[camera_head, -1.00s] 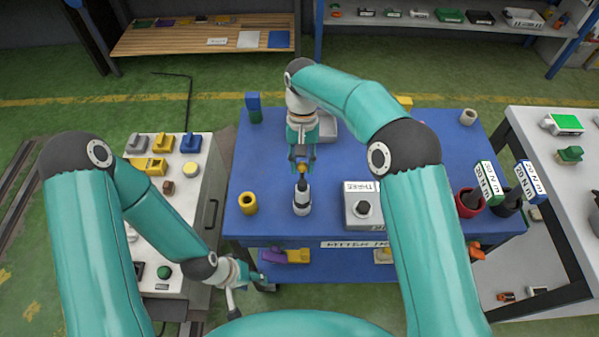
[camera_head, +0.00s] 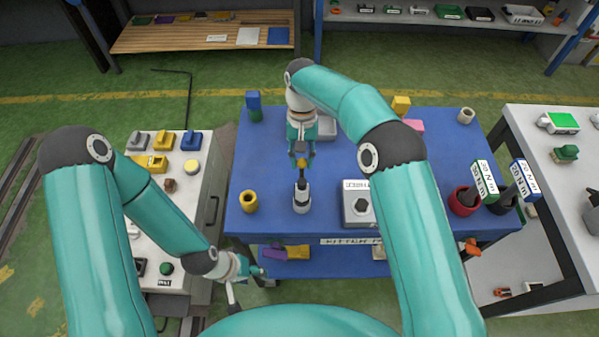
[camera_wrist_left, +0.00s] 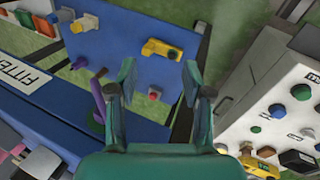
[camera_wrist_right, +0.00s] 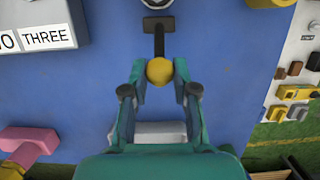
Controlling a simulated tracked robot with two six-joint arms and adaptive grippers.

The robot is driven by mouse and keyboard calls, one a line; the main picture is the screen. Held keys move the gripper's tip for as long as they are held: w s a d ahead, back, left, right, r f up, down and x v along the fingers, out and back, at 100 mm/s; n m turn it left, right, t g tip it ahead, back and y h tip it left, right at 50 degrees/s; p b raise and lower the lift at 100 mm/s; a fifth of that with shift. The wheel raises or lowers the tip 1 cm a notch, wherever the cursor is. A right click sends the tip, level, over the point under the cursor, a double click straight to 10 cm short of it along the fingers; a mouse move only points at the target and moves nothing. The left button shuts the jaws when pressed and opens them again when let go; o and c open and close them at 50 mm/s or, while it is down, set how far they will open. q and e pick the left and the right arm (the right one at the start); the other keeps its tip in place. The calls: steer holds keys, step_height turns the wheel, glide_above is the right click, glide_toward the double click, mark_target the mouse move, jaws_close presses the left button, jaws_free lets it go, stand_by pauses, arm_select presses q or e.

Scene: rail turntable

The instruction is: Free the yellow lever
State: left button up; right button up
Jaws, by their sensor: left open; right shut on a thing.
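On the white cabinet (camera_head: 195,225) at the left, a yellow lever-like piece (camera_head: 163,141) stands between a grey and a blue one. A wider yellow piece (camera_head: 148,162) lies in front; I cannot tell which is the lever. My right gripper (camera_head: 301,160) is shut on the yellow knob (camera_wrist_right: 159,70) of a dark-shafted tool over the blue table. The shaft points down to a white and dark cylinder (camera_head: 301,203); I cannot tell whether it is clear of it. My left gripper (camera_head: 254,271) is open and empty, low between cabinet and table; its fingers show in the left wrist view (camera_wrist_left: 158,85).
The blue table (camera_head: 270,170) holds a yellow cup (camera_head: 249,202), a grey labelled box (camera_head: 358,205), a pink block (camera_head: 413,126) and a red pot (camera_head: 462,201) at the right. Its lower shelf carries yellow and purple pieces. A white table (camera_head: 540,135) stands at the right.

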steer(key=shift+w, duration=0.1)
steer(key=shift+w+f+p, duration=0.5)
steer(key=shift+w+p, duration=0.05)
steer(key=shift+p, duration=0.1)
steer(key=shift+w+f, duration=0.1)
steer(key=shift+f, duration=0.05)
steer(key=shift+w+f, duration=0.45)
steer(key=shift+f, duration=0.05)
stand_by(0.3)
steer(key=shift+w+f, duration=0.35)
steer(key=shift+f, duration=0.4)
